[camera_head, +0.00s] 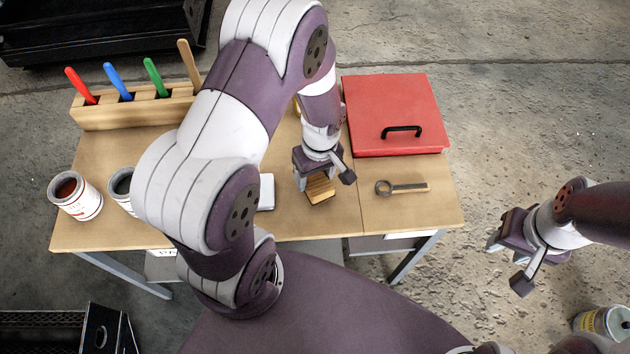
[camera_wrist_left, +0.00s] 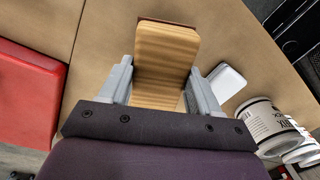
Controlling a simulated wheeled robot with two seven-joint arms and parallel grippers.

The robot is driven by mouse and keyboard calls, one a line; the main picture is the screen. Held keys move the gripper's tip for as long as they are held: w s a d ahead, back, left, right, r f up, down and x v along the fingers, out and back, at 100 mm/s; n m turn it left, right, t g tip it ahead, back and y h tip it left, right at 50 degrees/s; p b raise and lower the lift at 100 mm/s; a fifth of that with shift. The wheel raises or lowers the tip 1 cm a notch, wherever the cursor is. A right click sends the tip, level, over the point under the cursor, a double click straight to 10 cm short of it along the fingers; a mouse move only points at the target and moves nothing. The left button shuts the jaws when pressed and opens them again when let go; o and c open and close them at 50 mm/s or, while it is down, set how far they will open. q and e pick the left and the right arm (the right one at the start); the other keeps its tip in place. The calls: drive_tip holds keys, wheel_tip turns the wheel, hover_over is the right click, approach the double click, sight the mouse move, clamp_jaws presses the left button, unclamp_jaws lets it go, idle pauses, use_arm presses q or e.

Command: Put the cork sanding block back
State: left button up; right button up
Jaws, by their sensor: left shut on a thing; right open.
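The cork sanding block (camera_head: 320,188) is a light brown, striped block. My left gripper (camera_head: 324,178) is shut on it over the middle of the wooden table (camera_head: 290,222), left of the table's seam. In the left wrist view the block (camera_wrist_left: 166,55) sits between the two grey fingers of the gripper (camera_wrist_left: 158,92). I cannot tell whether it touches the tabletop. My right gripper (camera_head: 507,264) is open and empty, off the table's right side, above the floor.
A closed red box (camera_head: 395,105) with a black handle and a ring-ended tool (camera_head: 402,187) are on the right. A white item (camera_head: 266,192), partly hidden by my arm, and two cans (camera_head: 76,195) (camera_head: 122,188) are left. A wooden rack (camera_head: 130,112) holds several handles at back left.

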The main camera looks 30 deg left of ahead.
sight(316, 177)
use_arm(q)
wheel_tip(316, 177, down, 3)
drive_tip(key=shift+f, duration=0.25)
drive_tip(key=o, duration=1.2)
drive_tip(key=r, duration=0.8)
drive_tip(key=r+p, duration=0.1)
drive_tip(key=r, duration=0.3)
drive_tip(key=shift+w+d+r, duration=0.2)
drive_tip(key=shift+w+d, duration=0.1)
drive_tip(key=shift+d, duration=0.1)
drive_tip(key=s+d+r+m+t, duration=0.1)
drive_tip(key=s+r+m, duration=0.3)
drive_tip(key=m, duration=0.7)
drive_tip(key=shift+s+d+r+t+h, duration=0.25)
drive_tip(key=shift+s+r+t, duration=0.2)
drive_tip(key=shift+r, duration=0.3)
